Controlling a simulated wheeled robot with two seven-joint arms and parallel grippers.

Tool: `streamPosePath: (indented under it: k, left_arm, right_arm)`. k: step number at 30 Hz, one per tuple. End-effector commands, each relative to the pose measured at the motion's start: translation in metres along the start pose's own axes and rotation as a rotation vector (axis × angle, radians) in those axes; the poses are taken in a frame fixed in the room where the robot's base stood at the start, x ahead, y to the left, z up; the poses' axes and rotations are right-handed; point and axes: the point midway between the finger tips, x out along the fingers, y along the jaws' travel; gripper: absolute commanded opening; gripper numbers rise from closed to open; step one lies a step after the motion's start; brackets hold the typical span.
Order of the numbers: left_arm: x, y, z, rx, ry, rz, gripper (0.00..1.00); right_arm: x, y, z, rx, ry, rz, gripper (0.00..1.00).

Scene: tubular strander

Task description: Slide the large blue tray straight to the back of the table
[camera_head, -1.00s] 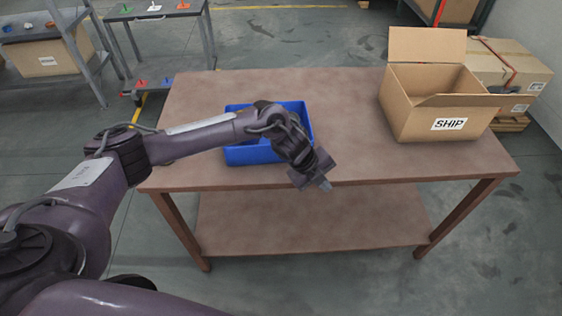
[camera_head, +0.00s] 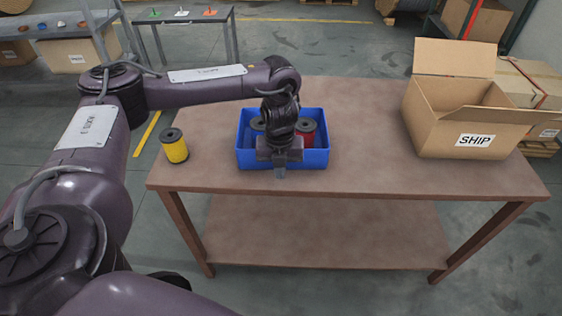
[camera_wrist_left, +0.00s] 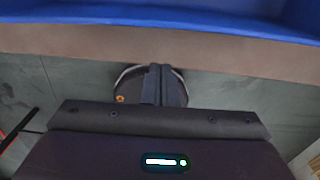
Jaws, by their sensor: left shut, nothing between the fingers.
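The large blue tray (camera_head: 325,157) sits on the brown table (camera_head: 370,160), left of its middle and near the front edge. It holds a red spool (camera_head: 307,132) and at least one dark-topped spool (camera_head: 258,124), partly hidden by my left wrist. My left gripper (camera_head: 280,173) is shut and empty, pointing down at the tray's front wall, on the near side. In the left wrist view the tray's blue wall (camera_wrist_left: 160,22) runs across the top, with the shut fingers (camera_wrist_left: 158,85) below it, apart from it in the picture. My right gripper is not in view.
A yellow spool (camera_head: 174,146) stands on the table left of the tray. An open cardboard box marked SHIP (camera_head: 460,125) stands at the table's right. The table behind the tray looks clear. A grey side table (camera_head: 185,18) stands further back.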

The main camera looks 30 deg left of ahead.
Motion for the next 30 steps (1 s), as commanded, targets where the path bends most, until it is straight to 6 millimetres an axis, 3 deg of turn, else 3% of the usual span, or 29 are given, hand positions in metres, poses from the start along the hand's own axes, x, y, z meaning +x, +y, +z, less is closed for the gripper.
streamPosePath:
  k: [5,9,15,30]
  left_arm:
    - [0.034,0.000,0.001,0.000,-0.002,0.001,0.00]
    - [0.030,-0.001,0.024,-0.002,-0.005,0.000,0.00]
    - [0.031,-0.001,0.038,-0.001,-0.003,-0.001,0.00]
    - [0.031,-0.001,0.038,0.001,-0.002,-0.002,0.00]
  right_arm:
    - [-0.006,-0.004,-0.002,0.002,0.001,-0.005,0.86]
    - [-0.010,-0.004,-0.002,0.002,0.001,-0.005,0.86]
    - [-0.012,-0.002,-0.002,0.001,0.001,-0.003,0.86]
    - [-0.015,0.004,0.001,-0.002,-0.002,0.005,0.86]
